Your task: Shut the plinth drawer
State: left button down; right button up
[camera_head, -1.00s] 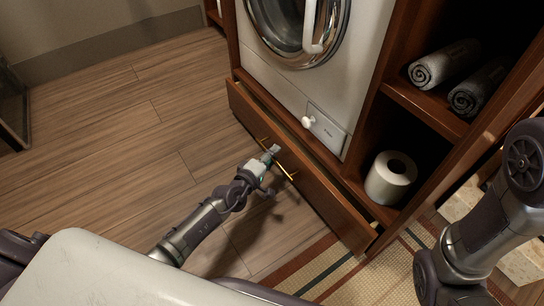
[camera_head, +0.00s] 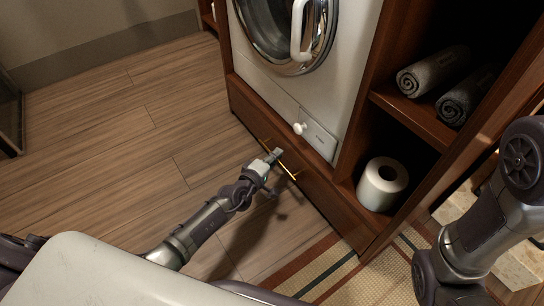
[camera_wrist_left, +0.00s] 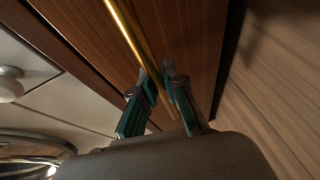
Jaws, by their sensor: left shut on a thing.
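The plinth drawer (camera_head: 325,201) is the long brown wooden front under the washing machine. In the head view its front sits against the cabinet, with no open gap visible along its top. A thin brass bar handle (camera_head: 289,172) runs along the front and also crosses the left wrist view (camera_wrist_left: 124,24). My left gripper (camera_head: 275,154) is at this handle. In the left wrist view its fingertips (camera_wrist_left: 157,84) are shut on the bar, one on each side. My right arm shows at the right of the head view, but its gripper is out of frame.
The washing machine (camera_head: 345,60) stands above the drawer, with a small white knob (camera_head: 299,128) low on it. A toilet paper roll (camera_head: 382,184) and rolled towels (camera_head: 433,70) sit in shelves to the right. A striped mat (camera_head: 340,275) lies in front; wooden floor (camera_head: 110,150) is clear at left.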

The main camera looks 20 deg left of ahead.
pick_arm(q)
jog(key=shift+w+d+r, duration=0.1)
jog(key=c, duration=1.2)
grip_release()
jog(key=f+v, duration=0.3)
jog(key=v, duration=1.1)
jog(key=shift+s+r, duration=0.25)
jog(key=shift+s, duration=0.35)
